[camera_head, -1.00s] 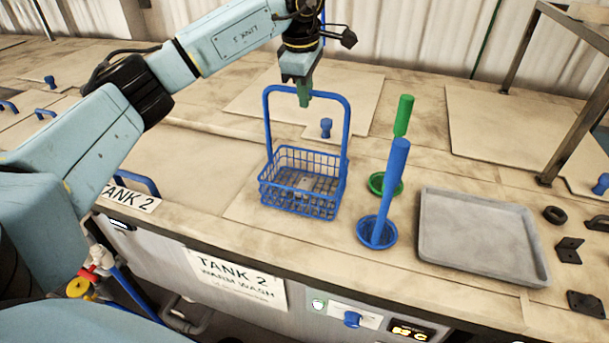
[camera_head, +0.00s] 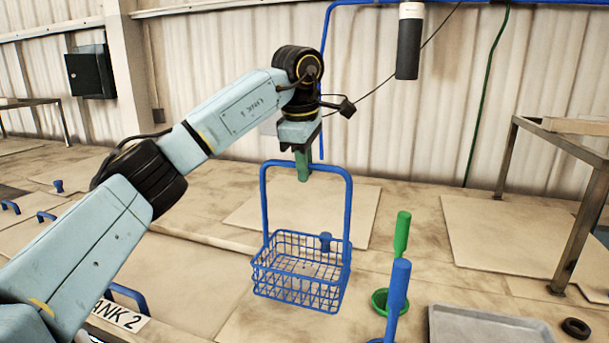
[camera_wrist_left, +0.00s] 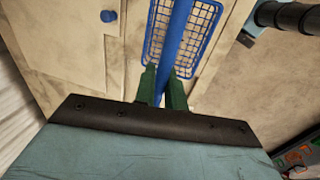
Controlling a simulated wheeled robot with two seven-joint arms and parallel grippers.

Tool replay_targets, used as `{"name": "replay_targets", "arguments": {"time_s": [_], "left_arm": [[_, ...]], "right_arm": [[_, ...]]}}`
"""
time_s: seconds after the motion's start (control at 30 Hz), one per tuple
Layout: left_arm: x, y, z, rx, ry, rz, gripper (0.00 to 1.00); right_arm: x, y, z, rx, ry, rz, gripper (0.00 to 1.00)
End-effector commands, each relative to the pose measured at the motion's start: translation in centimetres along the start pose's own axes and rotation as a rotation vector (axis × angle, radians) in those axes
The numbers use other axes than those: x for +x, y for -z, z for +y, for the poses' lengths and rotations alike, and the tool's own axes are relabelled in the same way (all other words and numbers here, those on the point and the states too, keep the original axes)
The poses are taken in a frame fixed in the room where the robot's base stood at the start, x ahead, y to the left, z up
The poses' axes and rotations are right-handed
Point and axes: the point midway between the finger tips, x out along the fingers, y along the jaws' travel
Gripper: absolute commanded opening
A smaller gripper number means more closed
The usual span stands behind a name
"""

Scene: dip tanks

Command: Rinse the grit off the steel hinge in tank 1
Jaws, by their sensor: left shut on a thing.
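My left gripper (camera_head: 303,166) is shut on the top bar of the blue wire basket's tall handle. The blue wire basket (camera_head: 300,290) hangs upright below it, clear of the worktop. In the left wrist view, the green fingers (camera_wrist_left: 163,90) close on the blue handle, and the basket mesh (camera_wrist_left: 202,35) shows on both sides of it. I cannot make out the steel hinge in the basket or elsewhere. A sign (camera_head: 118,316) at the lower left reads TANK 2. No tank 1 label is in view. My right gripper is not in view.
A green-handled dipper (camera_head: 402,235) and a blue-handled one (camera_head: 398,290) stand right of the basket. A grey tray (camera_head: 480,328) and a black ring (camera_head: 575,328) lie at the lower right. A flat lid with a blue knob (camera_head: 326,242) lies behind the basket. A metal frame (camera_head: 560,200) stands at right.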

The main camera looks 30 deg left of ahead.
Motion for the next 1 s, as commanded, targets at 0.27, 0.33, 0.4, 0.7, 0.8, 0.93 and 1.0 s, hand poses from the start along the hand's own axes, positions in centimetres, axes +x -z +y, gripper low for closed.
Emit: {"name": "replay_targets", "arguments": {"time_s": [0.27, 0.33, 0.4, 0.7, 0.8, 0.93, 1.0], "left_arm": [[-0.1, 0.0, -0.1, 0.000, -0.004, -0.002, 0.00], [-0.1, 0.0, -0.7, 0.001, -0.005, -0.002, 0.00], [-0.2, 0.1, -1.5, 0.001, -0.006, -0.002, 0.00], [-1.3, 0.1, -5.9, 0.001, -0.006, 0.001, 0.00], [-1.6, 0.1, -7.5, 0.002, -0.006, 0.000, 0.00], [-2.0, 0.1, -9.7, 0.001, -0.006, 0.000, 0.00], [-2.2, 0.1, -10.8, 0.001, -0.006, 0.000, 0.00]], "right_arm": [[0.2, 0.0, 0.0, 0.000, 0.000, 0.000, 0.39], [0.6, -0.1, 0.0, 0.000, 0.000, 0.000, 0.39], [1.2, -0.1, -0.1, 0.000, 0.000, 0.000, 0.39], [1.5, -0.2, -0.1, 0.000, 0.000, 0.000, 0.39], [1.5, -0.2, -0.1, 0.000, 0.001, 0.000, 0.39], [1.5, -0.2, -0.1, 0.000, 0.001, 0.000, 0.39], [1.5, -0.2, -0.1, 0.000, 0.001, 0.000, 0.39]]}}
